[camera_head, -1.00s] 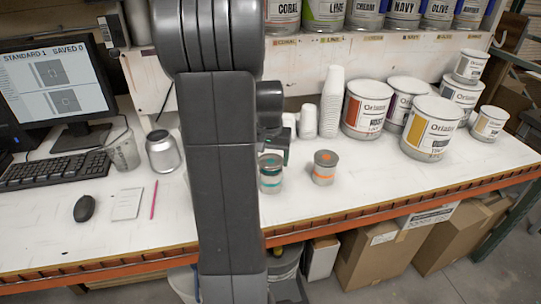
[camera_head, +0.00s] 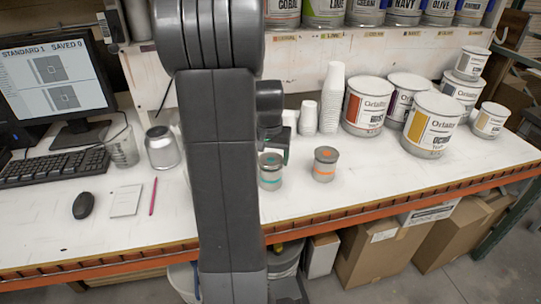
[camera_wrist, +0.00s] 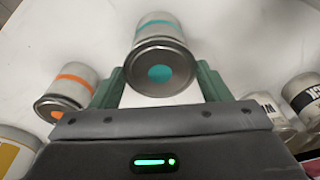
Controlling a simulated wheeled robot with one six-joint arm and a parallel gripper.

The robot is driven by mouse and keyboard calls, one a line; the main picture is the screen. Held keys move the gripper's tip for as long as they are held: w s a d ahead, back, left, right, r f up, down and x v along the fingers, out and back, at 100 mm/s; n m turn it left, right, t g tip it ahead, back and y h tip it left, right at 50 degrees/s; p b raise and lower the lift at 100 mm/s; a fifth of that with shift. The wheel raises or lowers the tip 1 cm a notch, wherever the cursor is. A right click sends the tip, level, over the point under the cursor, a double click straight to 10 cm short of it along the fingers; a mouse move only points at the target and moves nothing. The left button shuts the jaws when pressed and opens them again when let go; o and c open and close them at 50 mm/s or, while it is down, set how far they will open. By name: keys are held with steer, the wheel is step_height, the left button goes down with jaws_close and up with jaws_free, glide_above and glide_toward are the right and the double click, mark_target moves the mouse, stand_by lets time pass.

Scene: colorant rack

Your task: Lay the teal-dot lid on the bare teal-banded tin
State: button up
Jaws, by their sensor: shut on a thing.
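The teal-banded tin (camera_head: 270,183) stands upright on the bench, partly behind my arm in the head view. It also shows at the top of the wrist view (camera_wrist: 157,30). The grey lid with a teal dot (camera_wrist: 160,73) covers the tin's top, lined up with its rim; I cannot tell whether it is fully seated. The lid (camera_head: 271,159) also shows over the tin in the head view. My gripper (camera_wrist: 160,82) has its green fingers on either side of the lid, shut on it. In the head view the gripper is mostly hidden by my arm.
An orange-banded tin with an orange-dot lid (camera_head: 325,165) stands close to the right. Paper cups (camera_head: 331,100) and large paint cans (camera_head: 431,125) stand behind and right. A silver can (camera_head: 162,149), pencil (camera_head: 153,197) and mouse (camera_head: 83,206) are left. The front bench is clear.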

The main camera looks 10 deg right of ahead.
steer(key=shift+f, duration=0.25)
steer(key=o, duration=1)
steer(key=shift+r, duration=0.15)
step_height(320, 180, up, 14)
steer(key=s+b, duration=0.1)
steer(key=s, duration=0.1)
steer(key=shift+a+f, duration=0.25)
steer(key=shift+a, duration=0.15)
steer(key=shift+f, duration=0.1)
steer(key=f, duration=0.4)
steer(key=w+f, duration=0.1)
steer(key=f, duration=0.4)
steer(key=w+f+p, duration=0.1)
steer(key=f, duration=0.3)
steer(key=shift+d+f, duration=0.3)
steer(key=shift+d, duration=0.1)
steer(key=shift+r, duration=0.4)
